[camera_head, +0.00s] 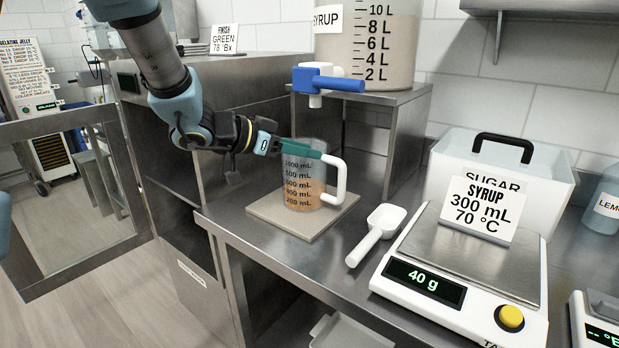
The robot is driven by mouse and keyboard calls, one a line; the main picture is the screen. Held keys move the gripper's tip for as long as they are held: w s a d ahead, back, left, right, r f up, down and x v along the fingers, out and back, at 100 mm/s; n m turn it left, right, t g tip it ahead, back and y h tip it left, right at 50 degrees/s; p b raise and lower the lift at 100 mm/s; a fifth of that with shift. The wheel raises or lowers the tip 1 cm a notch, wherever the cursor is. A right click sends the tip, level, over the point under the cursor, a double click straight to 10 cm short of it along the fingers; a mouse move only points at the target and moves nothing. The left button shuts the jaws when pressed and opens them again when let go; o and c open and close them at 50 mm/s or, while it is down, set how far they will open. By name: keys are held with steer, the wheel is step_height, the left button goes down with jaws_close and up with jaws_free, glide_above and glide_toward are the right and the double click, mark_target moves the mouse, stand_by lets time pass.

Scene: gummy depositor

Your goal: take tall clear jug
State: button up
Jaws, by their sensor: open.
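The tall clear jug (303,182) stands upright on a square beige mat (262,212) on the steel counter. It has black mL marks, a white handle (335,180) on its right side and amber liquid in its lower part. My gripper (303,150) comes in from the left at the height of the jug's upper part. Its green fingers overlap the jug's top and point toward the handle. The gripper is open; I cannot tell whether the fingers touch the jug.
A syrup tank (375,45) with a blue tap (330,80) stands on a raised shelf behind the jug. A white scoop (375,235) and a scale (470,270) reading 40 g with a syrup card (480,208) are at right. A sugar bin (440,165) stands behind the scale.

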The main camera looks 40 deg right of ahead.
steer(key=shift+x, duration=1.25)
jaws_close()
stand_by(0.4)
